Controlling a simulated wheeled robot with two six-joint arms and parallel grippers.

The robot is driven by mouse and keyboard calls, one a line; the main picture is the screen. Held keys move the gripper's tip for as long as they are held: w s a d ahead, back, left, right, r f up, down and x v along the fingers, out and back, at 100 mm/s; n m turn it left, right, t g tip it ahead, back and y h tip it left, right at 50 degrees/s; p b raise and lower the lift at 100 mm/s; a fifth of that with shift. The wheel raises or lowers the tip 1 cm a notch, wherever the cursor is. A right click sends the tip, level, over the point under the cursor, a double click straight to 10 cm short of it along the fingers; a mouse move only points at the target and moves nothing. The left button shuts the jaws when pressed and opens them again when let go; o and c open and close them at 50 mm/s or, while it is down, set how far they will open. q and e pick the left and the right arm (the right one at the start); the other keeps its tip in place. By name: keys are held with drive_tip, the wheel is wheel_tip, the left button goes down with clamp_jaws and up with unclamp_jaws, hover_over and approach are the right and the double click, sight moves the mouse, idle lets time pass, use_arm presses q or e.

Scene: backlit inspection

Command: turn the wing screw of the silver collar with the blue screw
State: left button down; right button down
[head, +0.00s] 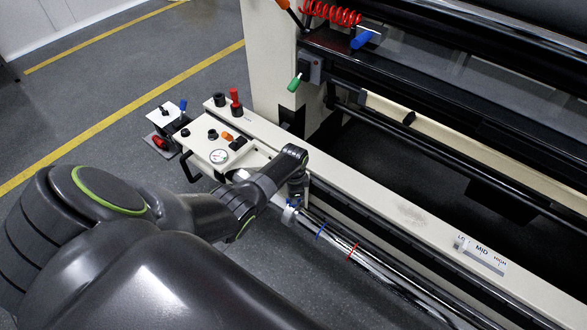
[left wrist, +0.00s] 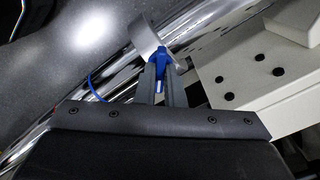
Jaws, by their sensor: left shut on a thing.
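The silver collar (head: 288,215) sits around a chrome bar (head: 385,272) in front of the beige machine rail. In the left wrist view the collar (left wrist: 146,38) shows as a grey ring with a blue wing screw (left wrist: 161,57) on its near side. My left gripper (head: 293,203) reaches over the bar from above. In the left wrist view its two dark fingers (left wrist: 160,70) are shut on the blue screw, covering part of it. My right gripper is in neither view.
Blue (head: 320,229) and red (head: 352,251) rings mark the bar right of the collar. A LOW-MID-HIGH scale (head: 481,252) is on the beige rail (head: 370,195).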

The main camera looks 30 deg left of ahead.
use_arm(q)
drive_tip(key=shift+n+p, duration=0.4)
drive_tip(key=shift+n, duration=0.9)
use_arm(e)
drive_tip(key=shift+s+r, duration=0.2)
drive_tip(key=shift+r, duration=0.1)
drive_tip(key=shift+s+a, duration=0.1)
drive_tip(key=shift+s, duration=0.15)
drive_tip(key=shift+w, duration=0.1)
use_arm(q)
drive_tip(key=c, duration=1.5)
unclamp_jaws()
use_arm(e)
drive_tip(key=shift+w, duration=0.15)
use_arm(q)
drive_tip(key=shift+r, duration=0.1)
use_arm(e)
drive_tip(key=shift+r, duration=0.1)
